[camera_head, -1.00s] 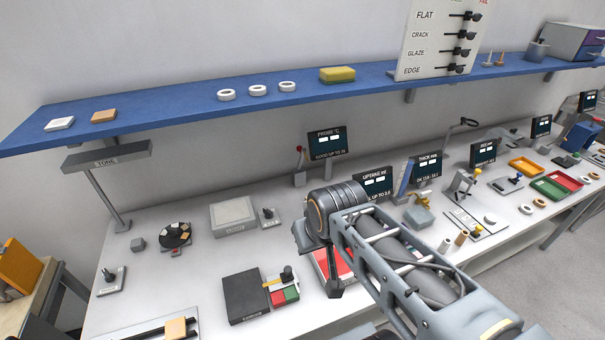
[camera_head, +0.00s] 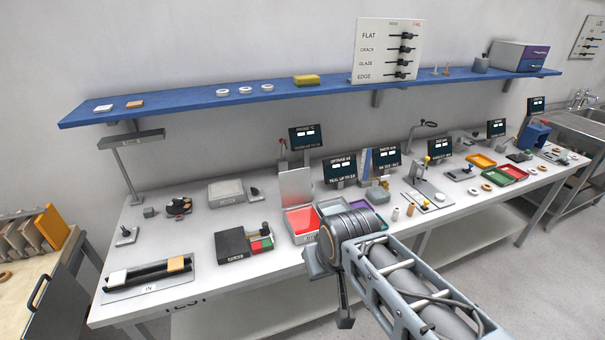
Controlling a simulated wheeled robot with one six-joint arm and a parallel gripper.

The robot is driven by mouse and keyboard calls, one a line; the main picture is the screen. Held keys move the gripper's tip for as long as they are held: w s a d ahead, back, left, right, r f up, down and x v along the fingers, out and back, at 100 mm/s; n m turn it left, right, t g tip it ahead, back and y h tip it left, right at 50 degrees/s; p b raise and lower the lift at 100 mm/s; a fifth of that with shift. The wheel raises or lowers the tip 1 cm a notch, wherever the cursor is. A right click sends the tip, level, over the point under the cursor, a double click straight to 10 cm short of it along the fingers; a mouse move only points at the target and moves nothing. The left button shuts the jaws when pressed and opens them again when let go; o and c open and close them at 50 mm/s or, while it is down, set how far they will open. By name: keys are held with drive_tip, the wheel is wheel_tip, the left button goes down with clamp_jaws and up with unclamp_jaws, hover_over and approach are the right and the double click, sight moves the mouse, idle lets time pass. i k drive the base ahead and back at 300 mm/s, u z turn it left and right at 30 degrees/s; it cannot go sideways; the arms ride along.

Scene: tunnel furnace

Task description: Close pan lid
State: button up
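No part is labelled as a pan in a way I can read. A shallow grey square container (camera_head: 226,192) with a pale flat top sits at the back left of the bench; I cannot tell whether that top is a lid. A grey panel (camera_head: 296,187) stands upright behind a red tray (camera_head: 303,221), like a raised lid. My arm comes in from the lower right, and its dark end, apparently my gripper (camera_head: 345,320), hangs down in front of the bench edge. It is seen edge-on, so its fingers cannot be made out. Nothing visible is held.
A black box (camera_head: 232,245) and a small red-and-green block stand left of my arm. Green and purple trays lie partly hidden behind it. Small screens line the back. A blue shelf (camera_head: 200,106) overhangs the bench. Open floor lies in front.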

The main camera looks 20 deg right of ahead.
sight(295, 188)
drive_tip(key=z, duration=0.95)
drive_tip(key=i, duration=0.7)
drive_tip(key=u, duration=1.05)
drive_tip(key=i, duration=0.5)
